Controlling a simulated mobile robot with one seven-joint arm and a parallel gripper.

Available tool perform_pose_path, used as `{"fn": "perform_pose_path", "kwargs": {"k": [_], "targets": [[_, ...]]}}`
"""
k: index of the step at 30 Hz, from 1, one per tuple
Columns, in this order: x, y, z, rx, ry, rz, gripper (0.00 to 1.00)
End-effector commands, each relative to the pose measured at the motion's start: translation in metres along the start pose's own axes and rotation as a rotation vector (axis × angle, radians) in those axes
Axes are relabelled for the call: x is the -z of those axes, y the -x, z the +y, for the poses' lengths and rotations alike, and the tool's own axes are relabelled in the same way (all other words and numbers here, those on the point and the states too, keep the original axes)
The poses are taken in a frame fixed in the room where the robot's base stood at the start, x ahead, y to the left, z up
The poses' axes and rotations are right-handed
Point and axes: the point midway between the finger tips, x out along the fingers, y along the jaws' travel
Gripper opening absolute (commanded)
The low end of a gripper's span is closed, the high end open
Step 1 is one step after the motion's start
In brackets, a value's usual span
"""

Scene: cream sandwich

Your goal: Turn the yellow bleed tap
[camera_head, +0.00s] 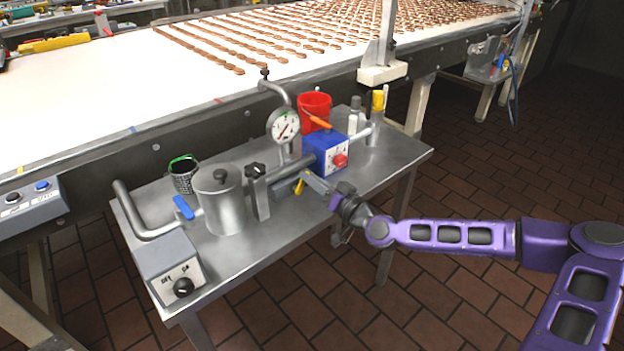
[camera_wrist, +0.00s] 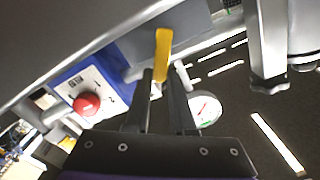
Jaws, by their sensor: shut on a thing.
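The yellow bleed tap (camera_head: 299,187) is a small yellow lever under the pipe, beside the blue box on the steel table. In the wrist view the yellow tap (camera_wrist: 163,54) stands between the tips of my gripper (camera_wrist: 166,82), which is shut on it. In the head view my gripper (camera_head: 311,182) reaches in from the right to the tap, and its fingertips are small and partly hidden there.
The blue box (camera_head: 322,150) with a red knob (camera_head: 340,160) is close to my gripper. A pressure gauge (camera_head: 284,125), a steel pot (camera_head: 221,200) with a blue-handled valve (camera_head: 183,208), and a red bucket (camera_head: 315,106) crowd the table.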

Motion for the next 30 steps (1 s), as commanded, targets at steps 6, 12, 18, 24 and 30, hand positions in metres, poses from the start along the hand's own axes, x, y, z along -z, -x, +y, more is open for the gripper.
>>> {"fn": "perform_pose_path", "kwargs": {"k": [6,12,18,24,30], "targets": [[-0.001,0.000,0.005,-0.001,-0.105,0.000,0.00],[-0.002,0.000,0.013,-0.001,-0.269,0.001,0.00],[-0.005,0.000,0.021,-0.001,-0.460,0.002,0.00],[-0.010,0.000,0.028,0.000,-0.647,0.001,0.00],[-0.015,0.000,0.034,-0.001,-0.808,0.001,0.00]]}}
